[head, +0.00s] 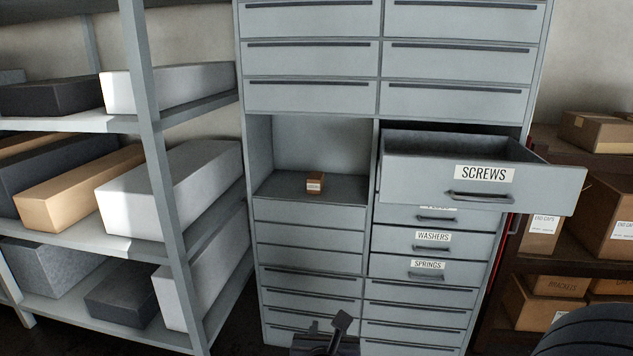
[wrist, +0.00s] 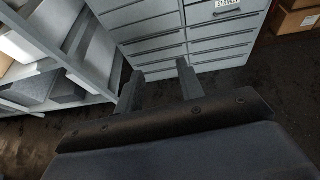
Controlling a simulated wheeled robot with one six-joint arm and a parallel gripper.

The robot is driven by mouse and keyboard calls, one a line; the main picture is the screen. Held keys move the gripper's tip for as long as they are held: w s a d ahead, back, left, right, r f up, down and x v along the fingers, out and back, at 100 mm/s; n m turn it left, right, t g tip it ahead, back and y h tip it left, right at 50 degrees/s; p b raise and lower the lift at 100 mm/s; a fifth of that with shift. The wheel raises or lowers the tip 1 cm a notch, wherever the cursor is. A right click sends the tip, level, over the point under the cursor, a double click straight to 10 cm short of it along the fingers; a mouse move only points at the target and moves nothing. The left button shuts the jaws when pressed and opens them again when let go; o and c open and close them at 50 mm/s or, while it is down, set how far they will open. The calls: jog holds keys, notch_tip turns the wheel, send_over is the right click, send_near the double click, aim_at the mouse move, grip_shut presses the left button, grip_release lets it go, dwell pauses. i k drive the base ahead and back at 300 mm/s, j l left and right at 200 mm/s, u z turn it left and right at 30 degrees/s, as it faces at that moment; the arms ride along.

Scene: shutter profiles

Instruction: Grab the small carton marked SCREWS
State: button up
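A small brown carton (head: 316,178) with a white label stands in the open bay of the grey cabinet, left of the drawers; its lettering is too small to read. The drawer marked SCREWS (head: 410,172) is pulled out at the right of that bay; the part of its inside that shows looks empty, and its floor is hidden by the front. My gripper (wrist: 158,80) is open and empty in the wrist view, its two fingers apart. In the head view my gripper (head: 328,325) is low in front of the cabinet, well below the carton.
Shut drawers marked WASHERS (head: 433,237) and SPRINGS (head: 426,265) lie below the open drawer, which juts out to the right of the bay. A rack (head: 60,235) with long boxes stands at the left. A shelf with brown cartons (head: 598,133) stands at the right.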

aim_at(315, 180)
jog(key=i+j, duration=0.15)
jog(key=i, duration=0.35)
jog(key=i+j, duration=0.15)
jog(key=i, duration=0.35)
jog(key=i+j+z, duration=0.1)
jog(key=i, duration=0.35)
jog(key=i+j, duration=0.2)
jog(key=i, duration=0.3)
jog(key=i+j, duration=0.2)
jog(key=i, duration=0.3)
jog(key=z, duration=0.05)
